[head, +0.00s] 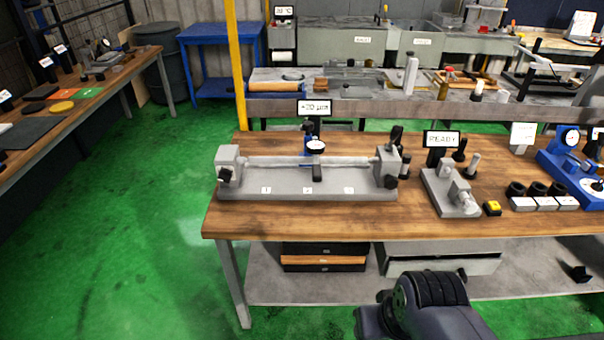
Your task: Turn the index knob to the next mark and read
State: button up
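A grey bench fixture (300,184) on the wooden table holds a light shaft (270,162) level between two end blocks. A dark knob (224,174) sits on the left block and another dark knob (390,182) on the right block; I cannot tell which is the index knob, and no index marks can be made out. A dial gauge (316,146) on a blue stand touches or nearly touches the shaft's middle. A display (314,108) behind it seems to read "+20 µm". My dark arm shows at the bottom, below the table edge; no gripper fingers are visible.
Right of the fixture stand a grey device (450,192), a "READY" display (441,139), a yellow button (492,208), several black rings (536,188) and a blue gauge stand (572,168). Drawers sit on the shelf below. Green floor at left is clear.

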aim_at(225, 175)
jog(key=i+j, duration=0.2)
jog(key=i, duration=0.4)
jog(key=i+j+u, duration=0.1)
jog(key=i, duration=0.45)
jog(key=j, duration=0.1)
